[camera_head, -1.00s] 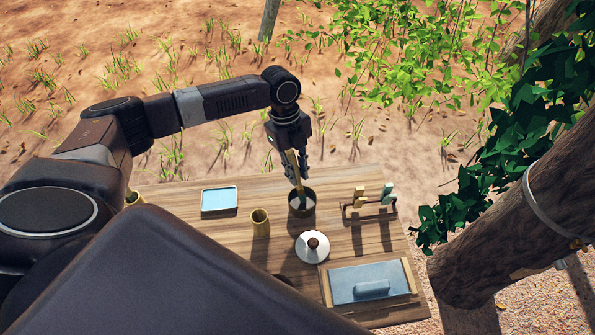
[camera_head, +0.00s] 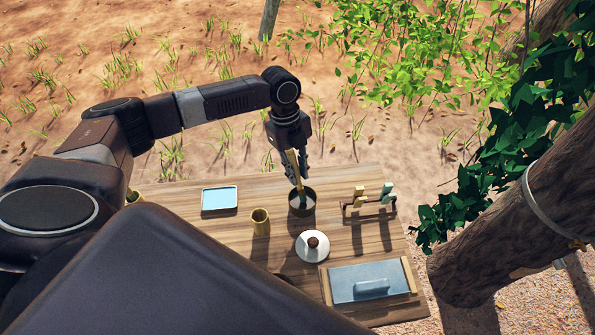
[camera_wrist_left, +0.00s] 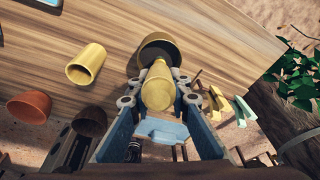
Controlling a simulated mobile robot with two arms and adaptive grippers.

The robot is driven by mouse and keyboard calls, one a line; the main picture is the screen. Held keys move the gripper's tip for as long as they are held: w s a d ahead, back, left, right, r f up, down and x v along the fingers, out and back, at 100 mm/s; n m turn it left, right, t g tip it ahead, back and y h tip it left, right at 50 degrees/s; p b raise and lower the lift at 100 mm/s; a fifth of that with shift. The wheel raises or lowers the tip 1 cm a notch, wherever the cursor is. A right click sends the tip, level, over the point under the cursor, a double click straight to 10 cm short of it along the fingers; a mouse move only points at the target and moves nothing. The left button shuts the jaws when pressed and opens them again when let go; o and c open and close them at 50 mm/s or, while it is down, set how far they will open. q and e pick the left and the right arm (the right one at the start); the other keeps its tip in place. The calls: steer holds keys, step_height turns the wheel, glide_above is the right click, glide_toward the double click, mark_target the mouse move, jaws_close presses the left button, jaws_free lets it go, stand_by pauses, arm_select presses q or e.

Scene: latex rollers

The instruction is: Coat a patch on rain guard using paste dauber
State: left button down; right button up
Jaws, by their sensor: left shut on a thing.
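The paste dauber (camera_head: 296,172) has a tan, stick-like handle. My left gripper (camera_head: 297,170) is shut on it above the back of the table. The dauber slants down into a dark round pot (camera_head: 309,208), and its lower end is inside the rim. In the left wrist view the handle's yellowish end (camera_wrist_left: 158,92) lies between the fingers, with the pot (camera_wrist_left: 147,50) beyond it. A grey band (camera_head: 533,200) circles the tree trunk at the right; I cannot tell whether it is the rain guard. My right gripper is not in view.
The tree trunk (camera_head: 500,230) stands beside the table's right edge.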

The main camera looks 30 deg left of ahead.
mark_target(298, 173)
arm_select(q)
steer(key=shift+s+d+p+v, duration=0.1)
steer(key=shift+d+p+v, duration=0.1)
steer(key=shift+p+v, duration=0.95)
steer(key=shift+s+d+p+v, duration=0.1)
steer(key=shift+d+p+v, duration=0.15)
steer(key=shift+p+v, duration=0.9)
steer(key=shift+s+d+p+v, duration=0.1)
steer(key=shift+d+p+v, duration=0.1)
steer(key=shift+p+v, duration=0.95)
steer(key=shift+w+d+r+n+b, duration=0.15)
steer(key=shift+d+n+b, duration=0.2)
steer(key=shift+n+b, duration=0.2)
steer(key=s+d+r+n+t+y+b, duration=0.1)
steer(key=s+d+r+n+b, duration=0.1)
steer(key=n+b, duration=0.4)
steer(key=s+d+r+n+t+y+b, duration=0.1)
steer(key=d+r+n+b, duration=0.3)
steer(key=n, duration=1.2)
steer(key=s+r+t+b, duration=0.1)
steer(key=b, duration=0.1)
steer(key=shift+s+d+r+b, duration=0.15)
steer(key=shift+s+r+b, duration=0.1)
steer(key=shift+b, duration=0.15)
